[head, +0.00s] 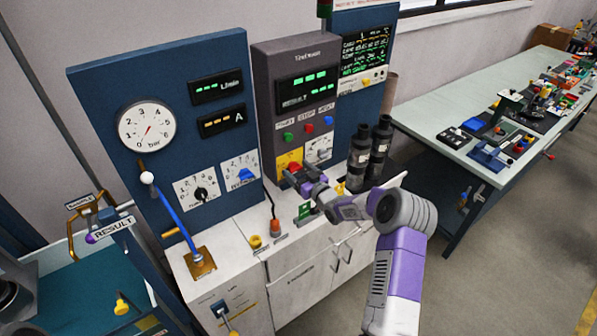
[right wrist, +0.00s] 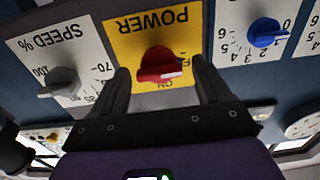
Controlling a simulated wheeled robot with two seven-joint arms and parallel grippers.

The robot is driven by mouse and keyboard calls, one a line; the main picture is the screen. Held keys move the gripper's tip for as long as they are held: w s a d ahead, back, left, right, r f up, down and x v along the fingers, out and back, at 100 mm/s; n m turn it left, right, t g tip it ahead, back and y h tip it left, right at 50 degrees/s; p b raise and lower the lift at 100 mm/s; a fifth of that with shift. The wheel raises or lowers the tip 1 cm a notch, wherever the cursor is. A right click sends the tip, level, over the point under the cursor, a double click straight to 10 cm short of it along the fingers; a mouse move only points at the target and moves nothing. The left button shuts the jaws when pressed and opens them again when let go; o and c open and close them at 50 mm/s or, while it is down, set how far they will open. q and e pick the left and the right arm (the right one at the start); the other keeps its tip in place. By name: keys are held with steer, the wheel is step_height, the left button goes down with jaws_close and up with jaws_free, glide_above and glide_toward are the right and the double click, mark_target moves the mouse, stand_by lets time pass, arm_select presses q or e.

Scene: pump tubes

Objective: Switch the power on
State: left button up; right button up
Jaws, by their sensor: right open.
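The red power knob (right wrist: 160,64) sits on a yellow panel marked POWER (right wrist: 122,40), upside down in the right wrist view. A white mark shows on the knob's edge near the word ON; I cannot tell its exact setting. My right gripper (right wrist: 161,78) is open, with one finger on each side of the knob and a small gap visible at both. In the head view my right gripper (head: 297,180) is at the yellow panel (head: 288,158) and hides part of the knob. My left gripper is not in view.
A grey speed knob (right wrist: 62,82) and a blue knob (right wrist: 265,33) flank the panel. In the head view, a blue-handled lever (head: 168,208) stands to the left. Dark cylinders (head: 358,158) stand close on the right. A cluttered table (head: 440,125) is farther right.

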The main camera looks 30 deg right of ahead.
steer(key=c, duration=1)
steer(key=shift+c, duration=0.2)
steer(key=shift+d+f+m+b, duration=0.1)
steer(key=shift+m+b, duration=0.85)
steer(key=shift+m, duration=0.25)
steer(key=m+b, duration=0.1)
steer(key=m, duration=0.2)
steer(key=shift+m, duration=0.3)
steer(key=m, duration=0.2)
steer(key=shift+d+m+b, duration=0.1)
steer(key=shift+m+b, duration=0.2)
steer(key=m, duration=0.2)
steer(key=shift+m, duration=0.4)
steer(key=m, duration=0.6)
steer(key=shift+f, duration=0.15)
steer(key=shift+m, duration=0.4)
